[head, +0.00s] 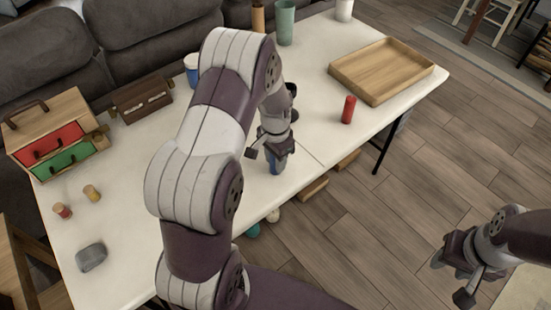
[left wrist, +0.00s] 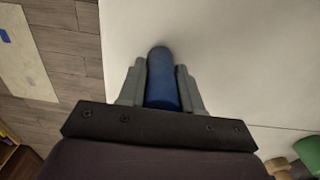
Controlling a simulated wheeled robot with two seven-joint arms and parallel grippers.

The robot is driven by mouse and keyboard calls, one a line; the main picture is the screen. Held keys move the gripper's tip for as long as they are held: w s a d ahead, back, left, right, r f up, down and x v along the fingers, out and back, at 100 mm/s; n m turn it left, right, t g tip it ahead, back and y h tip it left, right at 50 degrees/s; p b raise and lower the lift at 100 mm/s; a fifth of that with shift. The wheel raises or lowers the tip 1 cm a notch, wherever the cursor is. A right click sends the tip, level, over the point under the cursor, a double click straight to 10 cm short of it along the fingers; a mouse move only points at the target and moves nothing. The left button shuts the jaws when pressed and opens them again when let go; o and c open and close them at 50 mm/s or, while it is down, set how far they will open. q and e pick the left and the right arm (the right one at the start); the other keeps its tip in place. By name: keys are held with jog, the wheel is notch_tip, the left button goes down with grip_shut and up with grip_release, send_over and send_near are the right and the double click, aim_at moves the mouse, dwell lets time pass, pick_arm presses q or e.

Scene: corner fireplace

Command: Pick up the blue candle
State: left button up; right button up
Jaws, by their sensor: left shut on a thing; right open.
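The blue candle (head: 276,164) stands near the front edge of the white table (head: 310,120). My left gripper (head: 268,150) is over it from above, shut on it. In the left wrist view the blue candle (left wrist: 162,80) sits between the two grey fingers of my left gripper (left wrist: 161,88), with a finger against each side. I cannot tell whether its base touches the table. My right gripper (head: 458,272) is open and empty, off to the lower right over the floor.
A red candle (head: 348,109) and a wooden tray (head: 382,70) are on the table to the right. A green cup (head: 285,23) and a white cup (head: 344,10) stand at the back. A small drawer box (head: 60,135), two small cylinders and a grey object (head: 91,257) are at left.

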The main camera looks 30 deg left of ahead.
pick_arm(q)
notch_tip(320, 180, up, 4)
jog(key=shift+w+f, duration=0.1)
jog(key=shift+f, duration=0.05)
jog(key=w+d+r, duration=0.7)
jog(key=w+d, duration=0.1)
jog(key=shift+d, duration=0.2)
jog(key=shift+r, duration=0.1)
